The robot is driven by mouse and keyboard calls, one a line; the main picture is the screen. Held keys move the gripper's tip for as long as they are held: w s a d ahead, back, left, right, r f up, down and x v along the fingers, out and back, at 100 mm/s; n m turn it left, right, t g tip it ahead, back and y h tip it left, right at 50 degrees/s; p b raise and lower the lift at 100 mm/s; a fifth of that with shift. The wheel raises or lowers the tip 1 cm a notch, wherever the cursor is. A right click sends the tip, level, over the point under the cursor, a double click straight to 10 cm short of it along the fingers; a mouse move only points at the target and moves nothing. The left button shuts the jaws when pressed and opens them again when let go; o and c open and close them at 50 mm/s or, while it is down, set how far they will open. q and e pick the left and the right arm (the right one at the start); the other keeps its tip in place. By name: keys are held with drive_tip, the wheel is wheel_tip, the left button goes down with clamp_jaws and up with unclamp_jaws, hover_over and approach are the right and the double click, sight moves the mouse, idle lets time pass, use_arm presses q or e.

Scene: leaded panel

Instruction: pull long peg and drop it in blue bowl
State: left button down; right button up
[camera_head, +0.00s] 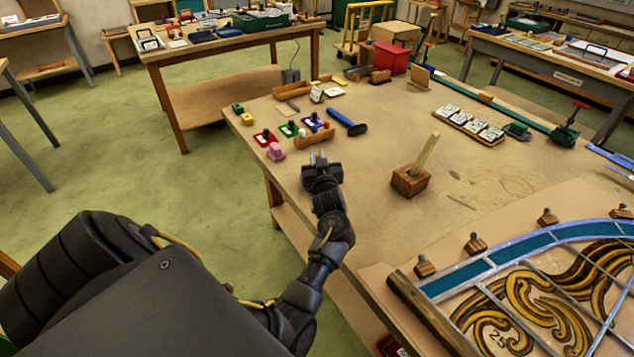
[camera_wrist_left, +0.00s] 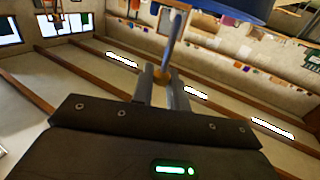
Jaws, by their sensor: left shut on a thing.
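A long pale wooden peg (camera_head: 428,150) stands tilted in a brown wooden block (camera_head: 410,181) on the workbench. My left gripper (camera_head: 318,158) is over the bench's near left edge, left of the block and apart from it. In the left wrist view its fingers (camera_wrist_left: 164,85) are shut on a thin grey-blue rod (camera_wrist_left: 174,40) with an orange spot at its base. What this rod belongs to is unclear. A dark blue curved shape (camera_wrist_left: 225,9) is cut off at that view's top; I cannot tell if it is a bowl. No blue bowl shows in the head view. My right gripper is not in view.
A blue hammer (camera_head: 347,122) and small coloured blocks lie beyond my left gripper. A leaded panel (camera_head: 540,290) fills the bench's near right. White tiles (camera_head: 470,124) lie at the back. The bench around the wooden block is largely clear.

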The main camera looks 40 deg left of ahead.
use_arm(q)
drive_tip(key=shift+f+b, duration=0.35)
drive_tip(key=shift+f, duration=0.2)
drive_tip(key=c, duration=1.3)
unclamp_jaws()
